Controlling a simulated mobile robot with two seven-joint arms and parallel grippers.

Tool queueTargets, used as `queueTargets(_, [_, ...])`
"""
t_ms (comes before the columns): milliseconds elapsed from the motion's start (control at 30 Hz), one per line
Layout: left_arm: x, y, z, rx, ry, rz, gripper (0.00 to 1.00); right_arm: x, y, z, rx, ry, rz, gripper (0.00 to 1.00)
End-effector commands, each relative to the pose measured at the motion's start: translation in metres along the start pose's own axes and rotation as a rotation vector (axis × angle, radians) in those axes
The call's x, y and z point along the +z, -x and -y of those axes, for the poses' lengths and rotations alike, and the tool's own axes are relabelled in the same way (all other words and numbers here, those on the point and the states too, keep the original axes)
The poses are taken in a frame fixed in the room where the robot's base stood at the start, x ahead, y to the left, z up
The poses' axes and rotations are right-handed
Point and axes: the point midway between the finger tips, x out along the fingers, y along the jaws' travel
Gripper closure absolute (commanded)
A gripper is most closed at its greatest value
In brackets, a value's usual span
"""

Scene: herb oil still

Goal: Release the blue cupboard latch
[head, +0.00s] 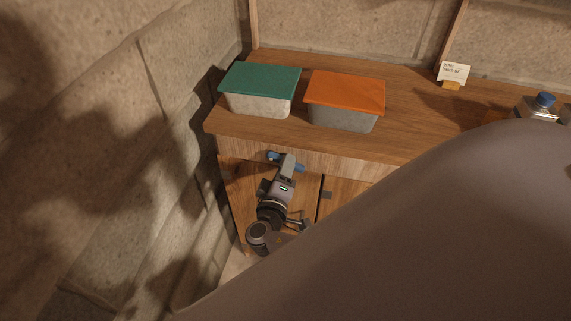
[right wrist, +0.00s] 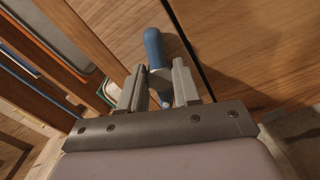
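The blue latch (head: 273,155) is a short bar near the top of the left cupboard door (head: 300,190), under the counter edge. My right gripper (head: 288,163) is at it, with the bar showing on both sides of the fingers. In the right wrist view the blue latch (right wrist: 154,47) runs between the two fingers of my right gripper (right wrist: 160,78). They are close together with the bar between them and look shut on it; the contact faces are partly hidden. The door looks closed. My left gripper is not in view.
On the wooden counter (head: 410,135) stand a green-lidded box (head: 258,103), an orange-lidded box (head: 342,116), a small card (head: 453,72) and a blue-capped bottle (head: 543,103). A stone wall (head: 150,120) rises close on the left. My own arm hides the lower right.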

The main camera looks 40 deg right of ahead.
Motion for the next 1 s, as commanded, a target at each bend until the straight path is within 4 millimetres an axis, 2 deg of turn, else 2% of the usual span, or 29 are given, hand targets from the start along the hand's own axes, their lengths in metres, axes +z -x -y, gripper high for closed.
queueTargets(33, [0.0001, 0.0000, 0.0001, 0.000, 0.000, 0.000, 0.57, 0.0000, -0.0001, 0.0001, -0.001, 0.000, 0.000, 0.91])
queueTargets(67, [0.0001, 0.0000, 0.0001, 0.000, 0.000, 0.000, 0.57, 0.0000, -0.0001, 0.0001, -0.001, 0.000, 0.000, 0.98])
queueTargets(267, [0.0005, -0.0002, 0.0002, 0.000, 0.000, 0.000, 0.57, 0.0000, -0.0002, 0.0000, -0.001, 0.025, 0.000, 0.98])
queueTargets(700, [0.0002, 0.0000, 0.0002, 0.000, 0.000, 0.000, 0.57, -0.0003, -0.0008, -0.0020, 0.000, 0.362, 0.001, 0.98])
queueTargets(1000, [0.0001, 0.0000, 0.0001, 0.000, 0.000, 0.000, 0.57, -0.0002, -0.0010, -0.0021, 0.001, 0.395, 0.001, 0.98])
